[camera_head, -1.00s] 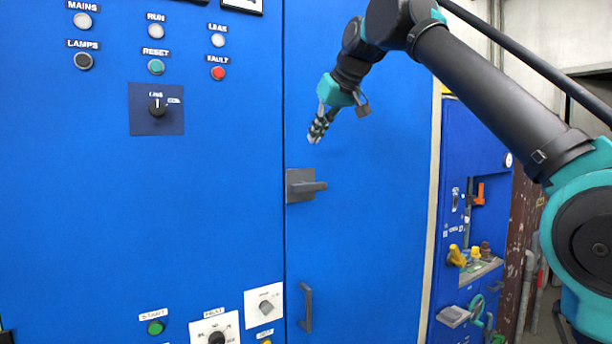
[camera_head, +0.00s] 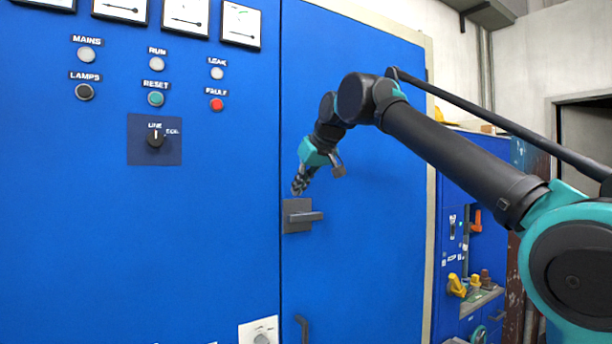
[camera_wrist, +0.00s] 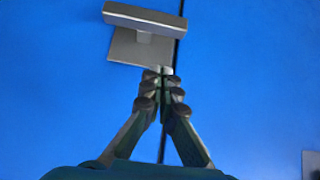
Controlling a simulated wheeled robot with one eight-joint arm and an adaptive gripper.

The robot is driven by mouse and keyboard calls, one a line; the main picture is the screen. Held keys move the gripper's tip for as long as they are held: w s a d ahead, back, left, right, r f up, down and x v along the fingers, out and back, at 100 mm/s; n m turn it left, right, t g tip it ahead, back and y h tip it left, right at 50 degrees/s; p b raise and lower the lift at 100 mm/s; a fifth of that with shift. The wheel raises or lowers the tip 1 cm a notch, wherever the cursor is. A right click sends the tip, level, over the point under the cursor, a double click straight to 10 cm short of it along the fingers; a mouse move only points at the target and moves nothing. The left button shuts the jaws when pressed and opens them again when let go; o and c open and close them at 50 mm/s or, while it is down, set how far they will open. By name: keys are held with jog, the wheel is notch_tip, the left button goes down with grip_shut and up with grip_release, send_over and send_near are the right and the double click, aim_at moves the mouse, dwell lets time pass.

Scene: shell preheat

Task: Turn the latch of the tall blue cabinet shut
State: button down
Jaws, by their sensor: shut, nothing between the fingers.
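The tall blue cabinet (camera_head: 370,250) fills most of the head view, with its door to the right of a vertical seam. Its latch (camera_head: 302,216) is a grey plate at the seam with a lever lying about level, pointing right. In the wrist view the latch lever (camera_wrist: 145,18) is at the top, crossing its grey plate (camera_wrist: 140,48). My gripper (camera_head: 299,188) is shut and empty just above the latch plate in the head view. In the wrist view my gripper's fingertips (camera_wrist: 162,75) are close together near the plate's edge; I cannot tell whether they touch it.
A panel left of the seam has lamps, a rotary switch (camera_head: 155,140) and gauges (camera_head: 185,15). A dark door handle (camera_head: 301,328) is below the latch. A lower blue unit with yellow and orange handles (camera_head: 456,286) stands to the right. The door face around the latch is clear.

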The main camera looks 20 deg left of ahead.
aim_at(290, 216)
jog(key=shift+w+a+f, duration=0.1)
jog(key=shift+a+f, duration=0.05)
jog(key=shift+f, duration=1.05)
jog(key=shift+w+a+f, duration=0.1)
jog(key=shift+a+f, duration=0.05)
jog(key=shift+f, duration=1.05)
